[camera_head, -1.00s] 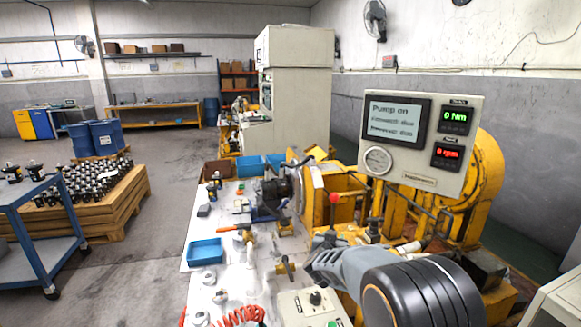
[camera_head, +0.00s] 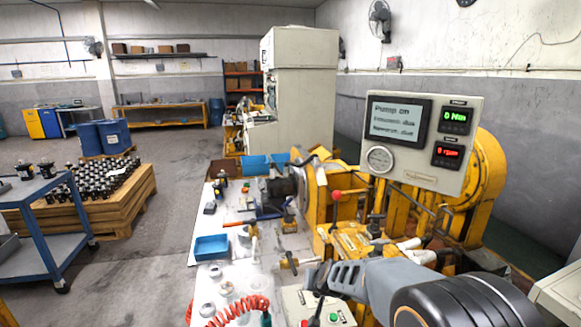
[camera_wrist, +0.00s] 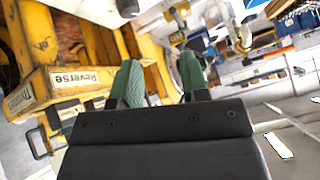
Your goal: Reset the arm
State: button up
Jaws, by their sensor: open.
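My arm reaches in from the lower right in the head view. My gripper (camera_head: 322,278) is at its end, above the front part of the bench near the yellow machine. In the wrist view my gripper (camera_wrist: 161,76) shows two green-padded fingers standing apart with nothing between them. The wrist view is tilted and shows yellow machine parts with a "Reverse" label on the left.
The white bench (camera_head: 237,268) holds a blue tray (camera_head: 212,247), a red coiled hose (camera_head: 238,308) and a control box (camera_head: 318,306) close to my gripper. A display panel (camera_head: 421,145) reads "Pump on", 0 Nm and 0 rpm. A blue cart (camera_head: 45,225) stands left; grey floor between is clear.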

jog(key=s+d+r+g+h+p, duration=0.1)
jog(key=s+d+r, duration=0.3)
jog(key=s, duration=0.8)
jog(key=s+d+r+n+g+h+p, duration=0.1)
jog(key=s+d+r+g, duration=0.2)
jog(key=s, duration=0.8)
notch_tip(320, 180, up, 3)
jog(key=shift+s+d+f+g, duration=0.1)
jog(key=shift+s+d+g, duration=0.25)
jog(key=shift+d, duration=0.7)
